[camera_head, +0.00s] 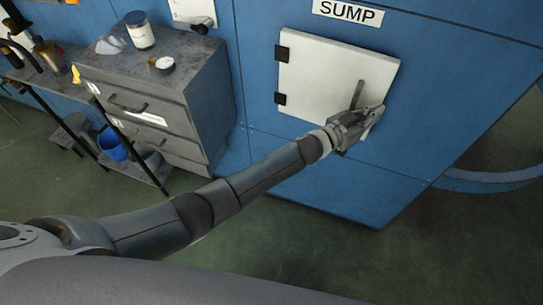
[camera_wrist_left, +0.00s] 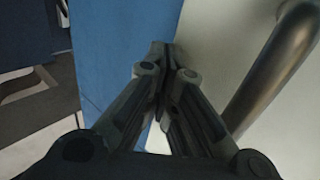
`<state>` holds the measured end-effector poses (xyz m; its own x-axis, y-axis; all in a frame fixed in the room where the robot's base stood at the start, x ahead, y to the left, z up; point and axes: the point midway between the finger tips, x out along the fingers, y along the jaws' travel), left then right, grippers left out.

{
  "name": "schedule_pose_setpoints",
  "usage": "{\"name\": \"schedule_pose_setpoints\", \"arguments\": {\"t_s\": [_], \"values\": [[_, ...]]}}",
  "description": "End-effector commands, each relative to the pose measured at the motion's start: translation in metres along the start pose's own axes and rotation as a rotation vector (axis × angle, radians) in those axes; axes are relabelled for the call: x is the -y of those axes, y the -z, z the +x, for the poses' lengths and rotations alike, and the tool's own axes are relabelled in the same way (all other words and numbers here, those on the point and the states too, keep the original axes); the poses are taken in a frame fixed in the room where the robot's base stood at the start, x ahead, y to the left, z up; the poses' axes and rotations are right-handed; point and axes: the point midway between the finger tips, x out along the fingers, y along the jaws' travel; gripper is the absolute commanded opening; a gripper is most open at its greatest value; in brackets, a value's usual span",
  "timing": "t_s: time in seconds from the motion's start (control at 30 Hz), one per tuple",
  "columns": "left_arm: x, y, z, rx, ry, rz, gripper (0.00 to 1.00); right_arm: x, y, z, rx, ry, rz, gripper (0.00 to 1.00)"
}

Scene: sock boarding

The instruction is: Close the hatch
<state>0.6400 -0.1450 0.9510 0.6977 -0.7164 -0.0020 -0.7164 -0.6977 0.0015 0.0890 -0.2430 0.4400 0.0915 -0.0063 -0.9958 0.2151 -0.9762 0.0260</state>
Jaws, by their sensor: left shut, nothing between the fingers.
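The hatch (camera_head: 320,85) is a white panel with two black hinges on its left side, set in the blue machine front below a SUMP label (camera_head: 347,12). It appears to lie flat or nearly flat against the front. Its grey bar handle (camera_head: 359,95) is near its right side. My left gripper (camera_head: 376,110) is shut and empty, in front of the hatch's lower right part, by the handle. In the left wrist view its fingers (camera_wrist_left: 165,50) are together, with the handle (camera_wrist_left: 275,70) to their right and apart from them. My right gripper is not in view.
A grey drawer cabinet (camera_head: 205,95) with a jar (camera_head: 139,30) on top stands left of the hatch. A shelf with a blue bucket (camera_head: 111,145) is farther left. A blue curved part (camera_head: 490,181) sticks out at the right. The green floor in front is clear.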

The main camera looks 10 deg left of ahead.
Motion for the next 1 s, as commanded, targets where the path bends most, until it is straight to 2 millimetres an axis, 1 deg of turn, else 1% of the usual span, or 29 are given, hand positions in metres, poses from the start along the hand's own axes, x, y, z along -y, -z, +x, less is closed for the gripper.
{"name": "schedule_pose_setpoints", "arguments": {"t_s": [0.03, 0.1, 0.33, 0.57, 1.0], "values": [[0.003, -0.003, 0.006, -0.001, -0.001, 0.002, 0.0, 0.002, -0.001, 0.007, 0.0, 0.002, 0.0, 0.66], [0.006, -0.002, 0.012, -0.001, -0.001, 0.001, 0.0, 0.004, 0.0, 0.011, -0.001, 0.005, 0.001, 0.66], [0.013, 0.0, 0.023, -0.001, -0.002, 0.0, 0.0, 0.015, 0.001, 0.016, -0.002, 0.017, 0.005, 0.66], [0.015, 0.002, 0.025, -0.003, 0.001, 0.0, 0.0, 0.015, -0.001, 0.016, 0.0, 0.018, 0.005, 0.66], [0.017, 0.006, 0.025, -0.008, 0.003, 0.0, 0.0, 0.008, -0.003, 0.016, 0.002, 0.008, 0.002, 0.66]]}}
